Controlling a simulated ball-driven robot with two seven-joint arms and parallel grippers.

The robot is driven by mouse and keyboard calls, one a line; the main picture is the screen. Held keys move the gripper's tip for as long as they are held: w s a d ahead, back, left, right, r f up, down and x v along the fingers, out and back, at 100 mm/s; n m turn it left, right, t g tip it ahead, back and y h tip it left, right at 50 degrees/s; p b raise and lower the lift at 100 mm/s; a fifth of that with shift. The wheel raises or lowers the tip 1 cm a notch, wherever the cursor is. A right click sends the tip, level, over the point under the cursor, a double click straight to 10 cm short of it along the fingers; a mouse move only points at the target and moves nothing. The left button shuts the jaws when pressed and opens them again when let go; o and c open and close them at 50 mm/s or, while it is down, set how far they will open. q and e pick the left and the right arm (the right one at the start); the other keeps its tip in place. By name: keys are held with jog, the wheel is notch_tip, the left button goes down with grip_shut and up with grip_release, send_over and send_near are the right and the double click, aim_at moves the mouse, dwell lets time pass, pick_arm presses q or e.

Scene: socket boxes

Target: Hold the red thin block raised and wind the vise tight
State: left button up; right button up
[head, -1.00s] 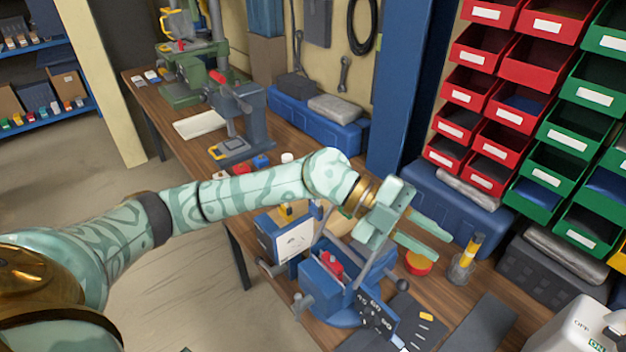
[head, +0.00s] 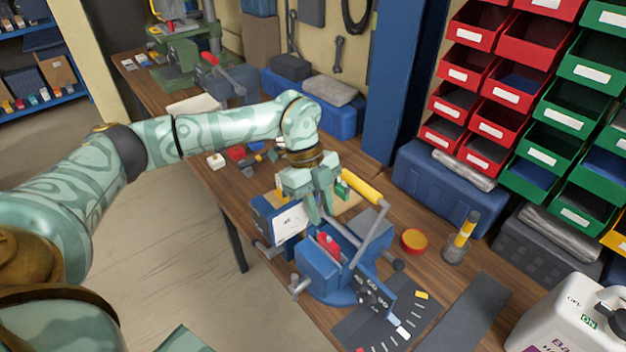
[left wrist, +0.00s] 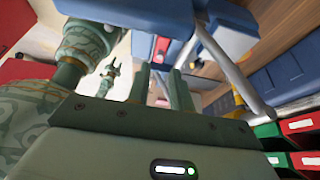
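The blue vise (head: 322,272) stands on the wooden bench. The red thin block (head: 328,243) sits low at its jaws, mostly hidden; a red piece also shows between the blue jaws in the left wrist view (left wrist: 162,48). The vise's grey crank (head: 372,232) rises to a yellow grip (head: 362,188). My left gripper (head: 320,218) points down just above the block, left of the crank. Its two fingers are apart, with a gap between them in the left wrist view (left wrist: 162,90). My right gripper (left wrist: 109,75) shows small in the left wrist view, its prongs apart.
A marked dark plate (head: 385,325) lies in front of the vise. A red-yellow round tub (head: 414,242) and a clear holder with a yellow-handled tool (head: 460,240) stand to the right. A white jug (head: 565,325) is at the lower right. A box with a white label (head: 285,222) stands behind the vise.

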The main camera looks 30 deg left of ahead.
aim_at(330, 238)
pick_arm(q)
jog(key=x, duration=0.6)
pick_arm(e)
jog(key=shift+f, duration=0.15)
pick_arm(q)
grip_shut()
jog(key=shift+r+p, duration=0.6)
pick_arm(e)
jog(key=shift+r, duration=0.7)
pick_arm(q)
jog(key=shift+p, duration=0.3)
pick_arm(e)
jog(key=shift+w+r, duration=0.1)
jog(key=shift+r, duration=0.2)
jog(key=shift+c, duration=0.4)
